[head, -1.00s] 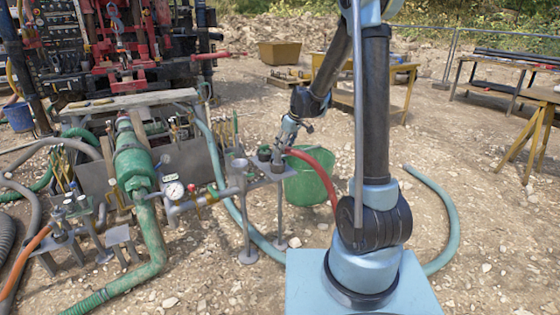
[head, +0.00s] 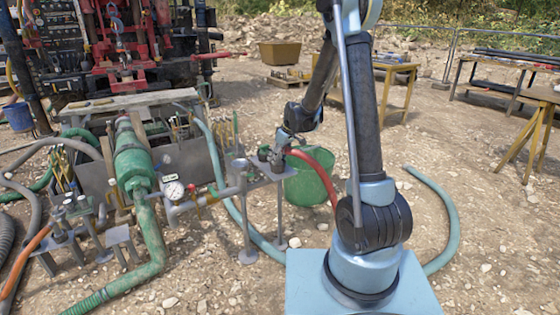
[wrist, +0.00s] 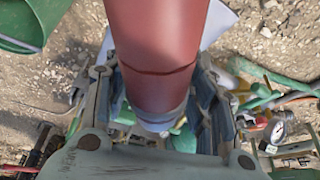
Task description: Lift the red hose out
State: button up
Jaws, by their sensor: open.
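The red hose (head: 320,162) arcs from beside my gripper over the green bucket and down behind my arm in the head view. In the wrist view the red hose (wrist: 155,45) fills the top middle and ends in a pale grey collar (wrist: 162,120). My gripper (head: 281,150) is low over the small metal stand. In the wrist view the open fingers of my gripper (wrist: 155,88) lie on either side of the hose, with the hose between them. Whether either finger touches it I cannot tell. What the hose end sits in is hidden.
The green bucket (head: 307,184) stands just right of the metal stand (head: 262,177). A pressure gauge (head: 173,190) and green pipe (head: 150,235) are to the left. A teal hose (head: 440,205) curves on the gravel at right. Tables stand farther back.

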grip_shut()
jog(key=shift+r, duration=0.1)
notch_tip(320, 180, up, 10)
jog(key=shift+f, duration=0.1)
dwell(0.7)
